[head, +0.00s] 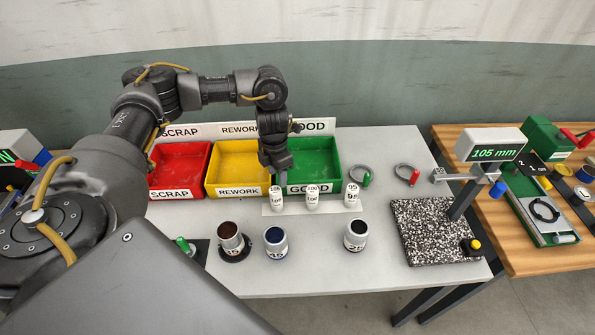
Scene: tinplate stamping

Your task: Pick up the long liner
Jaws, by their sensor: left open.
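Three short cylinders, which look like the liners, stand upright on the grey table's front part. The left one (230,238) has a brown inside and stands on a dark round base. The middle one (276,243) has a dark blue inside. The right one (355,236) has a black inside. I cannot tell which is the long one. Behind them, white markers labelled 105 (277,199), 100 (312,196) and 95 (352,194) stand in a row. My left gripper (281,180) points down, open and apparently empty, just behind the 105 marker. My right gripper is out of view.
Red scrap (178,192), yellow rework (238,190) and green good (316,188) bins stand behind. A gauge on a speckled plate (432,232) displays 105 mm at right. Table around the right cylinder is clear.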

